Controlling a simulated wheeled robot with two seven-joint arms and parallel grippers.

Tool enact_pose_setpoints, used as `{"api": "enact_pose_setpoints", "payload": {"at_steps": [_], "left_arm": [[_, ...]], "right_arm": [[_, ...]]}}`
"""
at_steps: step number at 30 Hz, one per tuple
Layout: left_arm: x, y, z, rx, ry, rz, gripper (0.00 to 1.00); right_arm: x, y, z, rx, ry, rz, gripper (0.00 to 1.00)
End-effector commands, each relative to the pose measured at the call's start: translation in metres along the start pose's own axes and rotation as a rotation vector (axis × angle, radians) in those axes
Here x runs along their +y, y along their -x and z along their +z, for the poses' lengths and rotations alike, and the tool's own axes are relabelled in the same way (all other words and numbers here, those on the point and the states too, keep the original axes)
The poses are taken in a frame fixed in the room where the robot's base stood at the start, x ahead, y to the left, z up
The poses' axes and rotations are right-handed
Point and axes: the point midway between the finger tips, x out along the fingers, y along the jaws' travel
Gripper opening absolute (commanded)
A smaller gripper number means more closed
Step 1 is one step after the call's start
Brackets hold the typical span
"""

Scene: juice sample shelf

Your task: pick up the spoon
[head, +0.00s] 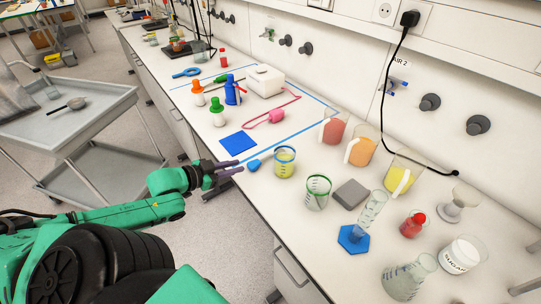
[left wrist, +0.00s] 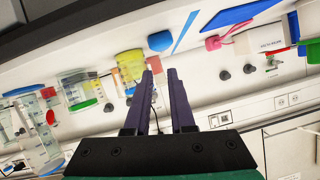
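A spoon-like thing (head: 75,103) with a dark handle and rounded end lies on the grey cart at the left of the head view; it is too small to be sure it is the spoon. My left gripper (head: 229,169) is at the bench's front edge, far to the right of that cart. Its two purple fingers, also in the left wrist view (left wrist: 162,65), are apart with nothing between them. A small blue object (head: 253,165) lies on the bench just beyond the fingertips; its shape is unclear. It seems to show in the left wrist view too (left wrist: 160,41). My right gripper is out of view.
The grey cart (head: 66,135) stands left of the white bench (head: 225,110). A yellow-filled beaker (head: 284,162), a green-rimmed beaker (head: 317,193) and several juice jugs stand right of my gripper. A blue square (head: 238,143) lies behind it. The aisle floor is clear.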

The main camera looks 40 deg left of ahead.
Motion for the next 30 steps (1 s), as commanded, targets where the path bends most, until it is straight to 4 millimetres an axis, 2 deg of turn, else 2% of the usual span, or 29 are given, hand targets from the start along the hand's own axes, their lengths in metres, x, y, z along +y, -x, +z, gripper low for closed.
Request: {"api": "enact_pose_setpoints", "payload": {"at_steps": [1,2,5,9,16,25,30], "left_arm": [[0.004,-0.014,0.013,0.003,-0.001,0.003,0.22],[0.005,-0.020,0.013,0.003,-0.002,0.004,0.22],[0.002,-0.043,0.006,0.007,-0.002,0.000,0.22],[0.001,-0.066,0.004,0.004,-0.002,-0.001,0.22],[0.000,-0.085,0.003,-0.002,-0.002,-0.002,0.22],[-0.002,-0.123,-0.002,0.002,-0.002,-0.003,0.22],[-0.001,-0.134,-0.001,-0.003,-0.001,0.000,0.22]], "right_arm": [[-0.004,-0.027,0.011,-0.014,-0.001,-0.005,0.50],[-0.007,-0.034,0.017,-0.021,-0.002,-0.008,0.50],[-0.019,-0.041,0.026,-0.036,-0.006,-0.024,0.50],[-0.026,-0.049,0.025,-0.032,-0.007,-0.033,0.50],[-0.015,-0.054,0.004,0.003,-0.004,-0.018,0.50],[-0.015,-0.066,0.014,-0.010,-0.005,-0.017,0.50],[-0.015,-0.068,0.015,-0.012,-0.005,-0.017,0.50]]}}
